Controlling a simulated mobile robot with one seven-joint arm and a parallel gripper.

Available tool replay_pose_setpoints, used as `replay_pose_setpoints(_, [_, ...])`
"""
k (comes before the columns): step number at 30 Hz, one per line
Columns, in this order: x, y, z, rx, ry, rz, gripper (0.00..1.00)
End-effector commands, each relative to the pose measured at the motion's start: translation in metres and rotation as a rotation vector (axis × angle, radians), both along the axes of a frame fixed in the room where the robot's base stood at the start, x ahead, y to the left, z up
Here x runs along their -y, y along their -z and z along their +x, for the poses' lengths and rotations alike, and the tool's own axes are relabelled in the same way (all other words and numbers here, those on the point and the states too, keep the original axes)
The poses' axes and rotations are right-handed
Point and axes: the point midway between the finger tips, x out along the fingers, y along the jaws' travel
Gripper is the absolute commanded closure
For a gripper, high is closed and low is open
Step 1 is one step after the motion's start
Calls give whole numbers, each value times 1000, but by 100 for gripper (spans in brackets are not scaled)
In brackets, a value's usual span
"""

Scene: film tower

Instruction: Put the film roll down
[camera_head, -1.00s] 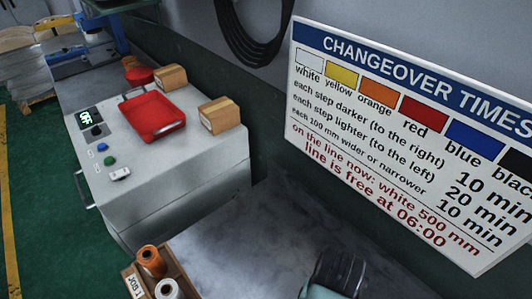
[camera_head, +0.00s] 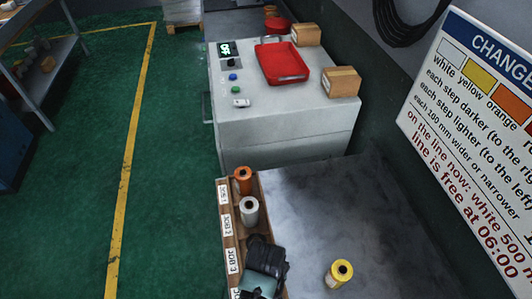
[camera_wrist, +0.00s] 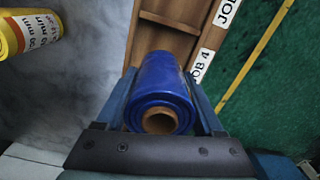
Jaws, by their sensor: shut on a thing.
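My gripper (camera_head: 262,262) is over the lower part of a wooden rack (camera_head: 222,187) in the head view. In the wrist view my gripper (camera_wrist: 165,95) is shut on a blue film roll (camera_wrist: 160,88), whose brown core end faces the camera. The blue roll is hidden in the head view. The wooden rack (camera_wrist: 172,38) shows beyond the roll, with a JOB 4 label (camera_wrist: 202,62) just right of it. Whether the roll touches the rack, I cannot tell. An orange roll (camera_head: 243,180) and a white roll (camera_head: 249,210) stand in the rack's far slots.
A yellow roll (camera_head: 339,273) stands on the dark tabletop (camera_head: 345,205), right of the rack; it also shows in the wrist view (camera_wrist: 30,32). A grey machine (camera_head: 285,125) with a red tray (camera_head: 281,65) and cardboard boxes stands behind. Green floor lies left.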

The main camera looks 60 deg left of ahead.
Motion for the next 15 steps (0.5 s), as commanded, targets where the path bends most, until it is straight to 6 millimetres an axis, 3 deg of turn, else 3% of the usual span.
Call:
replay_pose_setpoints(9, [-1, 38, 0, 0, 1, 0, 97])
replay_pose_setpoints(15, [-1, 45, 1, 2, 2, 2, 97])
